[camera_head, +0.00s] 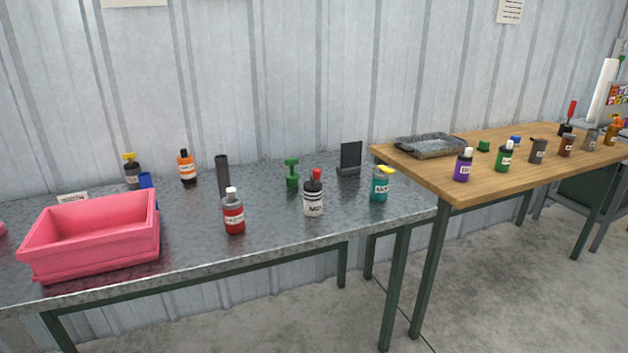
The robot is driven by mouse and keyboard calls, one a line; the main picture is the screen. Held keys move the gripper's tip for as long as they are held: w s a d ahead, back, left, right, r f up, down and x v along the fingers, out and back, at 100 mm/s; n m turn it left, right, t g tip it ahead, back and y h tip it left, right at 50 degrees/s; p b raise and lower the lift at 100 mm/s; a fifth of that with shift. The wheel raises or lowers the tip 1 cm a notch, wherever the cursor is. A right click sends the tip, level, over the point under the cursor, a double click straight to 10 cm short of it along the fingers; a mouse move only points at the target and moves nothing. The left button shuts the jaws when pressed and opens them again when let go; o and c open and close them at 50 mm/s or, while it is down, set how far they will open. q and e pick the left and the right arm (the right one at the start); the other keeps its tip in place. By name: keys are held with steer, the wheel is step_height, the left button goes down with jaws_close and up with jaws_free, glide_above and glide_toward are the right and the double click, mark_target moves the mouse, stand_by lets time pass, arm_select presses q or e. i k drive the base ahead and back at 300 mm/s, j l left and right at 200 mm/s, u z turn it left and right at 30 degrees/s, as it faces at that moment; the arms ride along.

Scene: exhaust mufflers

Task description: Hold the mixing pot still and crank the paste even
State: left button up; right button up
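Neither of my grippers is in the head view. I cannot pick out a mixing pot with a crank for certain. A small dark grey container (538,151) with something short at its top stands on the wooden table (480,187) at the right; it is too small to tell what it is. A green item (292,174) with a wide top and narrow neck stands on the metal table (330,227). No paste is visible.
The metal table also holds a pink bin (95,250), a red bottle (233,214), a white bottle (313,197), a teal bottle (379,187) and a dark cylinder (222,175). A grey tray (430,145) and several bottles stand on the wooden table.

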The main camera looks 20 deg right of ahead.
mark_target(315, 177)
steer(key=i+l+u, duration=0.1)
steer(key=l, duration=0.3)
steer(key=i+l, duration=0.2)
steer(key=l, duration=0.2)
steer(key=i+l+u, duration=0.15)
steer(key=l, duration=0.25)
steer(key=i+l+u, duration=0.1)
steer(key=l, duration=0.3)
steer(key=i+l+u, duration=0.1)
steer(key=l, duration=0.3)
steer(key=i+l, duration=0.1)
steer(key=l, duration=0.35)
steer(key=i+u, duration=0.05)
